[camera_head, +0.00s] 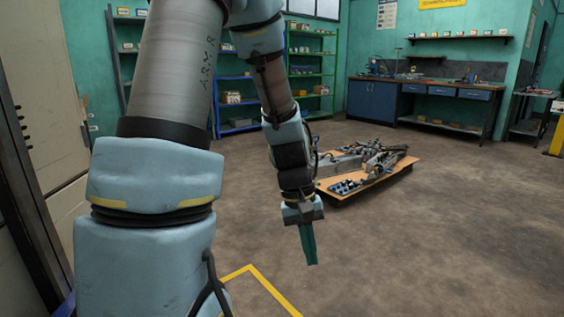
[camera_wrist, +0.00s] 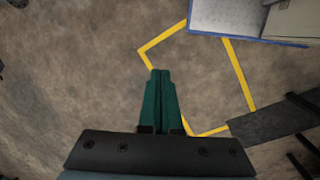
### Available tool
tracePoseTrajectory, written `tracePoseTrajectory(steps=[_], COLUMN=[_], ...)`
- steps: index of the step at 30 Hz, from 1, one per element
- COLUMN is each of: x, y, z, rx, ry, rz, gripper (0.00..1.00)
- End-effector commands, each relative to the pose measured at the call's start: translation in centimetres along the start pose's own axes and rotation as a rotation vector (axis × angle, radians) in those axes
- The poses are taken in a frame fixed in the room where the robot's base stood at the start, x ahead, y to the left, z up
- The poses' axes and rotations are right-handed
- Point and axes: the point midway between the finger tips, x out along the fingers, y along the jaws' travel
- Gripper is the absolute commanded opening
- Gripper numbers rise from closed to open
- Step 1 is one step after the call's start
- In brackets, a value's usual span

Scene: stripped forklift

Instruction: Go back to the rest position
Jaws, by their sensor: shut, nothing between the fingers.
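My gripper (camera_head: 311,262) hangs from my bent arm in the head view, pointing down above the bare floor. Its green fingers are together with nothing between them. No object is held. My large upper arm covers much of the left side of the head view.
A low wooden pallet (camera_head: 330,197) with metal forklift parts lies on the floor behind my gripper. Blue workbench cabinets (camera_head: 372,100) and green shelves (camera_head: 312,62) line the back. A blue-edged grey object (camera_wrist: 225,18) is at the wrist view's top. The right floor is clear.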

Motion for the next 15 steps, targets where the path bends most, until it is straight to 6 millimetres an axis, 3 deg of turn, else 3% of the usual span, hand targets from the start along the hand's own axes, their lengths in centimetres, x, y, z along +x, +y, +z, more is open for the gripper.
tracePoseTrajectory(steps=[1, 3, 9, 12, 15], x=[-1.6, -3.1, -6.7, -8.2, -10.7], y=[-2.5, -5.3, -11.7, -14.3, -13.4], z=[-0.4, -0.6, 0.0, 0.8, 1.0], rx=[0.01, 0.029, 0.07, 0.083, 0.088], ry=[0.055, 0.112, 0.233, 0.282, 0.273], rz=[-0.03, -0.069, -0.161, -0.201, -0.198], gripper=[0.0, 0.0, 0.0, 0.0, 0.0])
